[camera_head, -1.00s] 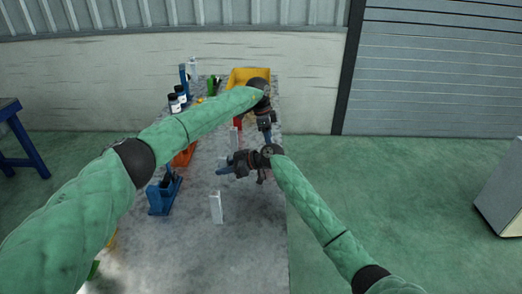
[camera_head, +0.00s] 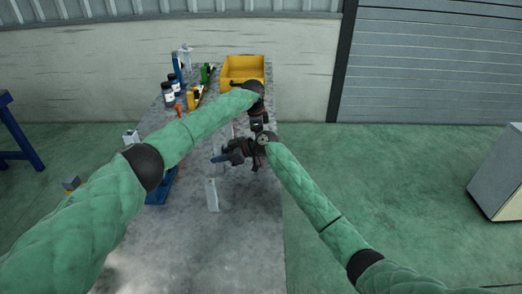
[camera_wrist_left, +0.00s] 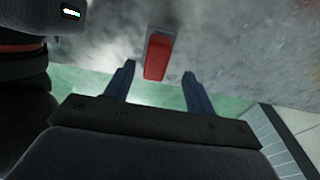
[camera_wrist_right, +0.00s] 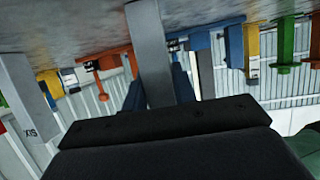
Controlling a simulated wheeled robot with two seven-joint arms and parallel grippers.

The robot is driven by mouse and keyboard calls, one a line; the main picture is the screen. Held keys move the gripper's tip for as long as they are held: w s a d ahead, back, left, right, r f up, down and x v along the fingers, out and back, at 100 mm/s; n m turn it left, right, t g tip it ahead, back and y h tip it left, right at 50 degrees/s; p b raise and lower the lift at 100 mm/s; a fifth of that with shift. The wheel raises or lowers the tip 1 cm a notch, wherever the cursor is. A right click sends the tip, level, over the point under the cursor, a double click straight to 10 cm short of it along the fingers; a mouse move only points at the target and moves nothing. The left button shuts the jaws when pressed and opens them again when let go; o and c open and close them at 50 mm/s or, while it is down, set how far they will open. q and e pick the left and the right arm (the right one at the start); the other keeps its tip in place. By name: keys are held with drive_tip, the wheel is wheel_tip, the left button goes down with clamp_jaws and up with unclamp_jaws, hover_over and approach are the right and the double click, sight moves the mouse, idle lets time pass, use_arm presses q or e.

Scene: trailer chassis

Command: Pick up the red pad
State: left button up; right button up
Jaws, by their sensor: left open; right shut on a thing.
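The red pad (camera_wrist_left: 158,58) shows in the left wrist view, with a grey part at its far end, over the grey tabletop. My left gripper (camera_wrist_left: 159,72) is open, with its two blue fingers on either side of the pad's near end in the picture; I cannot tell the depth. In the head view my left arm hides the pad. My right gripper (camera_head: 218,158) is shut. In the right wrist view a grey block (camera_wrist_right: 147,45) sits between its fingers.
The grey table (camera_head: 235,230) carries a yellow bin (camera_head: 242,68) at the far end and bottles (camera_head: 168,92) at the left. A pale upright block (camera_head: 212,196) stands in front of my right gripper. Both wrists are close together. The table's near right part is clear.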

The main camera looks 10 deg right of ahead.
use_arm(q)
drive_tip(key=shift+s+d+f, duration=0.15)
drive_tip(key=shift+d+f, duration=0.05)
drive_tip(key=shift+f, duration=0.95)
drive_tip(key=shift+s+d+f, duration=0.15)
drive_tip(key=shift+f, duration=0.95)
clamp_jaws()
wheel_tip(320, 180, up, 10)
drive_tip(key=shift+r, duration=0.1)
